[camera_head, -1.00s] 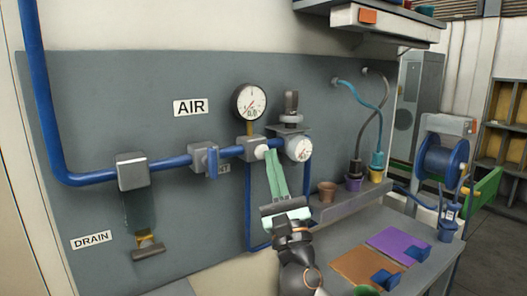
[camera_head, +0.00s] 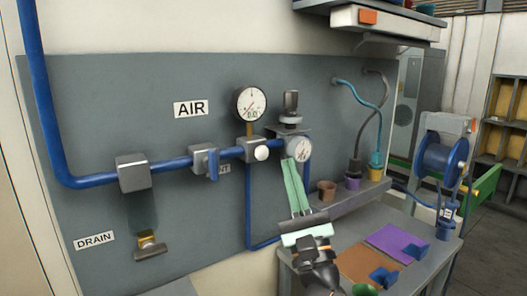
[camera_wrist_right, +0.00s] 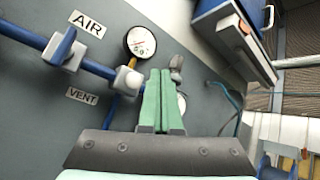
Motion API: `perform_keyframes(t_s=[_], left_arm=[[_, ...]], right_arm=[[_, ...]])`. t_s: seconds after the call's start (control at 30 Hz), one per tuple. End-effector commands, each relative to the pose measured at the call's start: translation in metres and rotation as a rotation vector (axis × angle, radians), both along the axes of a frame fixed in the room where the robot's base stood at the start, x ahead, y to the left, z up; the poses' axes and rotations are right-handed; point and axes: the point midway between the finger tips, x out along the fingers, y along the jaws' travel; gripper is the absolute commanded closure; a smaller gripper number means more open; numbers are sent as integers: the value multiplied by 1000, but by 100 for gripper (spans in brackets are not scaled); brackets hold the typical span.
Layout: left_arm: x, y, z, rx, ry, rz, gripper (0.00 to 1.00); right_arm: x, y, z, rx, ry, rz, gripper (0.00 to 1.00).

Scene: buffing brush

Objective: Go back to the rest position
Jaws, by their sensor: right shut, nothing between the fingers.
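My right gripper (camera_head: 296,190) has pale green fingers and shows low in the middle of the head view, in front of the grey panel. Its fingers are shut together with nothing between them. In the right wrist view the shut fingers (camera_wrist_right: 157,100) point up toward the panel, with the gauge to their left. In the head view the fingertips overlap the lower part of the white regulator dial (camera_head: 300,150); I cannot tell the gap in depth. My left gripper is not in view.
The panel carries a blue pipe (camera_head: 95,177), a pressure gauge (camera_head: 251,103) and a white knob (camera_head: 261,153). A ledge with small cups (camera_head: 327,190) lies to the right. Below it is a bench with a purple mat (camera_head: 398,241) and a brown mat (camera_head: 362,265). A hose reel (camera_head: 440,160) stands farther right.

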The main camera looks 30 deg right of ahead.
Motion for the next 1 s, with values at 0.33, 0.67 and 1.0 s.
perform_keyframes(t_s=[0.33,0.67,1.0], left_arm=[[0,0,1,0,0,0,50],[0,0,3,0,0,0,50],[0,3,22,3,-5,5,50]], right_arm=[[-4,0,0,0,0,0,100],[2,0,-11,54,28,49,100],[29,22,-194,1059,343,568,100]])
